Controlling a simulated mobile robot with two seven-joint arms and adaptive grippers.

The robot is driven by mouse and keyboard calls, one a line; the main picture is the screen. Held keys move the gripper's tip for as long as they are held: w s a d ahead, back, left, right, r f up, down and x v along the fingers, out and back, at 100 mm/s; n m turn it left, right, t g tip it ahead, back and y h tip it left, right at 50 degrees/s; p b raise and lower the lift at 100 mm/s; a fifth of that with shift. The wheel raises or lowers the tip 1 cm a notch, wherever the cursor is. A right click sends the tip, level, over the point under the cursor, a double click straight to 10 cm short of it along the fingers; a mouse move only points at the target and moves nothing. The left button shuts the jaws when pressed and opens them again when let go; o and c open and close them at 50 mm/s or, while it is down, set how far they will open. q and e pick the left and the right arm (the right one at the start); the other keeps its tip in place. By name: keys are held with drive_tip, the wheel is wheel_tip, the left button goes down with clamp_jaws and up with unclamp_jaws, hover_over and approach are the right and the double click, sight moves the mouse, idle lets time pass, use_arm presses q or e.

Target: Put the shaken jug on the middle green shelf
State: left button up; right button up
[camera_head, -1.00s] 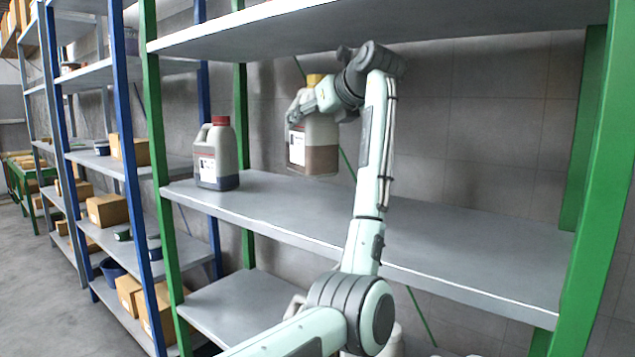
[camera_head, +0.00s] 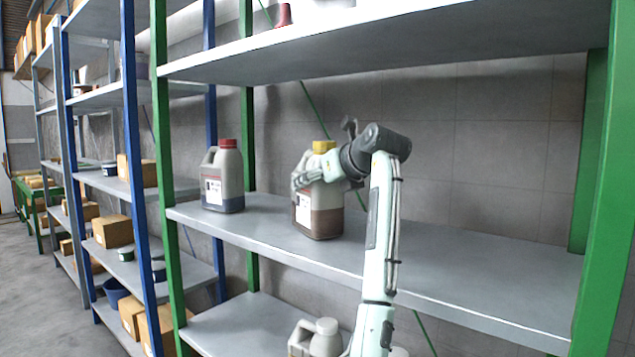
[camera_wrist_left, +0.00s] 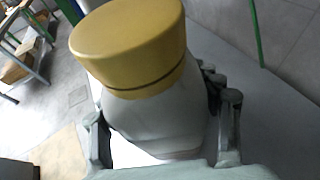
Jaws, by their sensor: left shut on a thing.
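The jug with the yellow cap (camera_head: 319,213) has a grey upper body and a brown lower part with a label. It stands upright at the middle green shelf (camera_head: 430,262), its base at or just above the board; I cannot tell whether it touches. My left gripper (camera_head: 308,176) is shut on it near the handle, below the cap. In the left wrist view the yellow cap (camera_wrist_left: 130,45) fills the upper middle, with the fingers (camera_wrist_left: 160,135) on both sides of the jug's neck. My right gripper is not in view.
A red-capped jug (camera_head: 223,180) stands on the same shelf to the left. Grey jugs (camera_head: 322,340) are on the shelf below. The upper shelf (camera_head: 400,40) hangs overhead, and a green post (camera_head: 603,190) is at the right. The middle shelf's right part is clear.

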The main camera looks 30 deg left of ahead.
use_arm(q)
drive_tip(key=o, duration=1.5)
drive_tip(key=shift+o, duration=1.2)
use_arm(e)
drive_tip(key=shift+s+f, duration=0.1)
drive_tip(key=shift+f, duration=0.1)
use_arm(q)
drive_tip(key=shift+r, duration=0.1)
drive_tip(key=v, duration=1.2)
drive_tip(key=shift+b, duration=0.3)
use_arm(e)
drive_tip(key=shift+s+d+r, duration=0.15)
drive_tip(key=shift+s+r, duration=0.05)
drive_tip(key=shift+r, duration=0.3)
use_arm(q)
drive_tip(key=shift+s, duration=0.1)
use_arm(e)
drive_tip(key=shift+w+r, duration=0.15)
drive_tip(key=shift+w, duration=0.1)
